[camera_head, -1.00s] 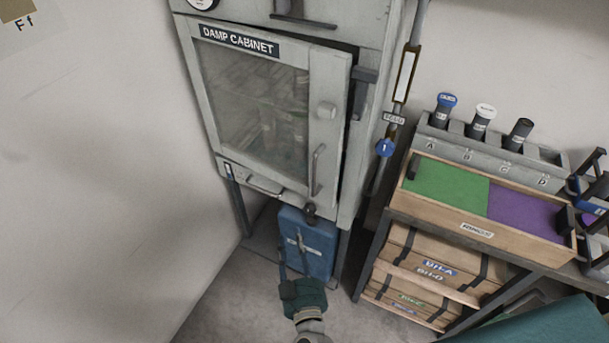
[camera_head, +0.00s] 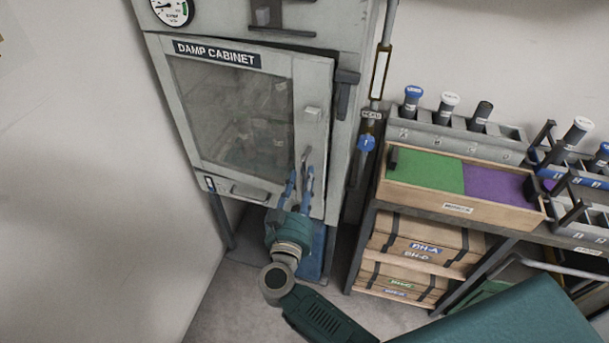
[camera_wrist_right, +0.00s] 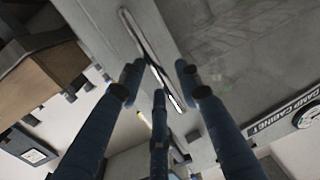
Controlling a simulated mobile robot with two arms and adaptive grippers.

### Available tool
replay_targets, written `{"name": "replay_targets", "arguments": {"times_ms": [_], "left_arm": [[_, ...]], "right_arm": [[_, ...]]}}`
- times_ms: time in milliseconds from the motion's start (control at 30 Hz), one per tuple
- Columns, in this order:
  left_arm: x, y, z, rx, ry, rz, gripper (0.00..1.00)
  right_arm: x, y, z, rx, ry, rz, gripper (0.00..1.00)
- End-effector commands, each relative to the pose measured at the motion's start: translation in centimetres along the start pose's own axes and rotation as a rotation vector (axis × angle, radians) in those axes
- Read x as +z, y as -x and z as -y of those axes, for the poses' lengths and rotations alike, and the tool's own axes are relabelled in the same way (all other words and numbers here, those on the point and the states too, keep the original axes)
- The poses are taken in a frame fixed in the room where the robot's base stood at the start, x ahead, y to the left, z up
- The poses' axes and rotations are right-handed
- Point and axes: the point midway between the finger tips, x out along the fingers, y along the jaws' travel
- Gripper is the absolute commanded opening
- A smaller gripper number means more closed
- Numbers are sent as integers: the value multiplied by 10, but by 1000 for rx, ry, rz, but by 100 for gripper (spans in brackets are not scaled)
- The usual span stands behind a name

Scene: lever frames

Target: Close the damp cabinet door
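The damp cabinet (camera_head: 345,150) stands at the left centre in the head view. Its glazed door (camera_head: 312,95) is hinged on the left and looks slightly ajar, with a dark gap along its right edge. A vertical bar handle (camera_head: 305,165) is on the door's lower right. My right gripper (camera_head: 300,180) is at this handle, fingers pointing up at it. In the right wrist view the handle (camera_wrist_right: 150,52) runs between the spread fingers, whose tips are apart. Contact with the handle cannot be told. My left gripper is not in view.
A wooden tray (camera_head: 450,207) with green and purple sections sits on a bench at the right, with a rack (camera_head: 455,140) of bottles behind. Crates (camera_head: 415,262) are below. A blue container (camera_head: 318,255) stands under the cabinet. A wall closes the left side.

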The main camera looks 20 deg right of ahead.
Motion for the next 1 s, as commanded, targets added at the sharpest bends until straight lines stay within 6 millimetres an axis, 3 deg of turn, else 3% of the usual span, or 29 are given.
{"name": "replay_targets", "arguments": {"times_ms": [167,467,633,867,1000], "left_arm": [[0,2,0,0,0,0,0],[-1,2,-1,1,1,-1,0],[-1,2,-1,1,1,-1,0],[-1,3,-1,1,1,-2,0],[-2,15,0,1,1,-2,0]], "right_arm": [[0,-14,0,1,0,-1,34],[0,-16,0,0,0,0,34],[0,-16,0,0,0,0,0],[-1,-18,0,0,0,0,0],[-5,-40,-5,1,3,-5,0]]}}
